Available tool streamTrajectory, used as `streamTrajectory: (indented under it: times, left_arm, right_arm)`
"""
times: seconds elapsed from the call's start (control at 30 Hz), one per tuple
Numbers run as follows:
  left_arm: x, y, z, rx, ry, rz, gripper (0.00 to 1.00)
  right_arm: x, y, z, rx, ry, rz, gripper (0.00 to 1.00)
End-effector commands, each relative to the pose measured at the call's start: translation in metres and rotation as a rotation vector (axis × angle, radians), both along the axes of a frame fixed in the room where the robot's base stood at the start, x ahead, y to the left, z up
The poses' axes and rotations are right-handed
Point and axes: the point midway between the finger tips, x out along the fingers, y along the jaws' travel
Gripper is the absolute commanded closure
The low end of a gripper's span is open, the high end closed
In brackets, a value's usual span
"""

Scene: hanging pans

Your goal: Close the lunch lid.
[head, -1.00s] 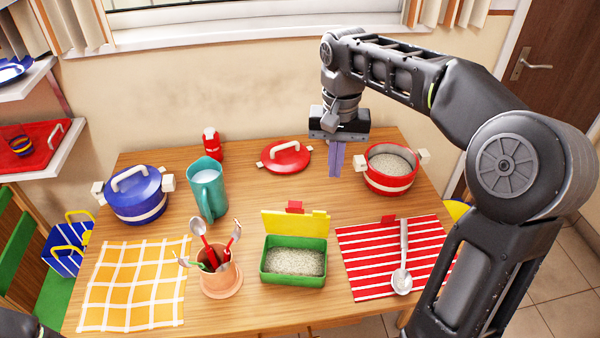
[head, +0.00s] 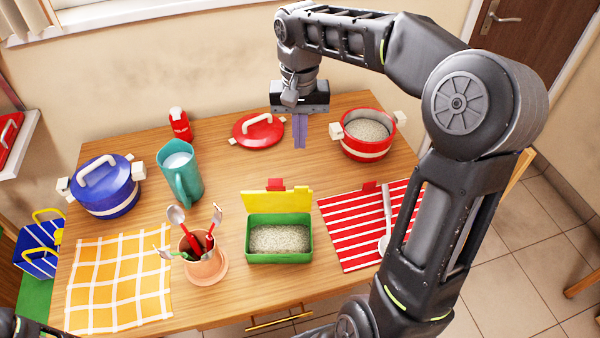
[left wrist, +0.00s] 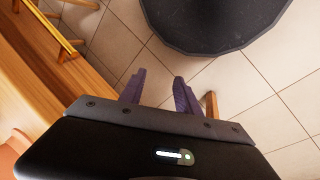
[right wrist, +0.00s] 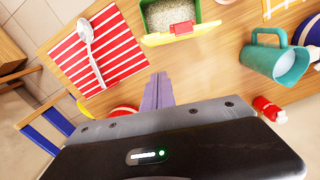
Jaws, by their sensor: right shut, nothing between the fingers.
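The lunch box is a green tray (head: 253,256) filled with pale grains. Its yellow lid (head: 277,201) stands up open along the back edge, with a red latch (head: 276,184) on top. The box, its lid (right wrist: 170,39) and its latch (right wrist: 182,28) also show at the top of the right wrist view. My right gripper (head: 300,144) is shut and empty, pointing down behind the box, between a red pot lid and a red pot. My left gripper (left wrist: 158,85) is open and empty, over floor beside the table edge in the left wrist view.
The red pot lid (head: 258,132) and red pot (head: 366,151) flank my right gripper. A teal pitcher (head: 183,180), blue pot (head: 106,195) and utensil cup (head: 203,264) stand left of the box. A striped red cloth (head: 345,230) lies right. Bare table separates the lid from my right gripper.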

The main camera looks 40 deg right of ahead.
Motion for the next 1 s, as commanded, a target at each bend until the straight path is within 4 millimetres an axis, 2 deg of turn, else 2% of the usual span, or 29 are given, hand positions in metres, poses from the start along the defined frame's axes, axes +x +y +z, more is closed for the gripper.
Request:
streamTrajectory:
  times: [0.33, 0.43, 0.6, 1.0]
  left_arm:
    - [-0.001, 0.001, 0.011, 0.002, 0.004, 0.001, 0.61]
    - [-0.002, 0.001, 0.017, 0.004, 0.006, 0.001, 0.61]
    - [-0.003, 0.001, 0.021, 0.006, 0.008, 0.002, 0.61]
    - [-0.003, 0.001, 0.020, 0.006, 0.008, 0.002, 0.61]
  right_arm:
    - [-0.003, 0.002, -0.069, 0.002, 0.005, 0.000, 1.00]
    - [-0.018, 0.011, -0.068, 0.000, 0.001, 0.002, 1.00]
    - [-0.031, 0.020, -0.073, 0.000, 0.000, 0.000, 1.00]
    - [-0.034, 0.023, -0.075, -0.001, -0.001, 0.000, 1.00]
